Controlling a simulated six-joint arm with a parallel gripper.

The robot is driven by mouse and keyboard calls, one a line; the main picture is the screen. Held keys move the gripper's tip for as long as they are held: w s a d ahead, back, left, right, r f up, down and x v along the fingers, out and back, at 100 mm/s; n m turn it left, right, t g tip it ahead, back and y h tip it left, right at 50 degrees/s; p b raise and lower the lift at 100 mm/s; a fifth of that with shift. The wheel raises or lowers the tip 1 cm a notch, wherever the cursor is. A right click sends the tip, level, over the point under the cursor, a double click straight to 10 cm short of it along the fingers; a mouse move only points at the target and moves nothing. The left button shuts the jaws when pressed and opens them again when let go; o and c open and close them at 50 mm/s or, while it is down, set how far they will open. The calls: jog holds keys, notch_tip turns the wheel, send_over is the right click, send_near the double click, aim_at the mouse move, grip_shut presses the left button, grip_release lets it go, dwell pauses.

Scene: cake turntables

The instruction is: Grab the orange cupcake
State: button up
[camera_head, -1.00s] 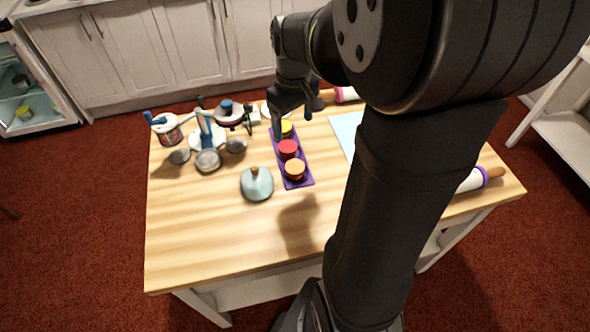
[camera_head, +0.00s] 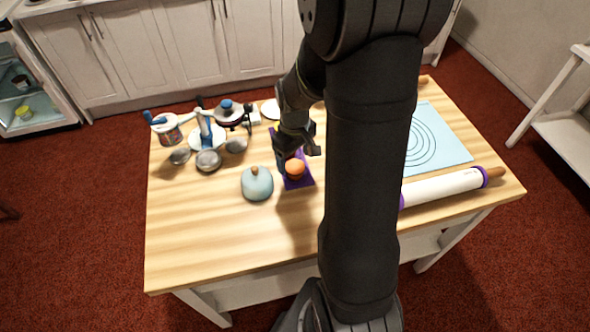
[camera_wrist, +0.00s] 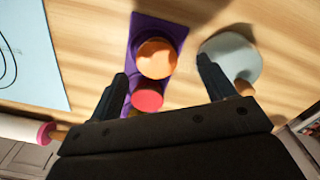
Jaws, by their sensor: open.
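The orange cupcake (camera_head: 295,168) sits at the near end of a purple tray (camera_head: 303,183) on the wooden table. It also shows in the wrist view (camera_wrist: 156,58), beyond my fingertips. A red cupcake (camera_wrist: 147,96) is beside it on the tray, nearer my gripper and between the fingers in that view. My gripper (camera_head: 299,153) is open and empty, just above and behind the orange cupcake. In the wrist view its two fingers (camera_wrist: 163,75) are spread wide.
A blue-grey domed lid (camera_head: 257,185) with a wooden knob stands close left of the tray. Metal bowls (camera_head: 208,161) and a turntable stand are at back left. A blue mat (camera_head: 445,135) and rolling pin (camera_head: 440,189) lie right. The front of the table is clear.

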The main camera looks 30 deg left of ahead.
aim_at(295, 167)
jog(key=shift+w+f, duration=0.15)
jog(key=shift+f, duration=0.95)
jog(key=shift+w+f, duration=0.1)
jog(key=shift+f, duration=0.95)
jog(key=c, duration=1)
jog(key=shift+c, duration=0.3)
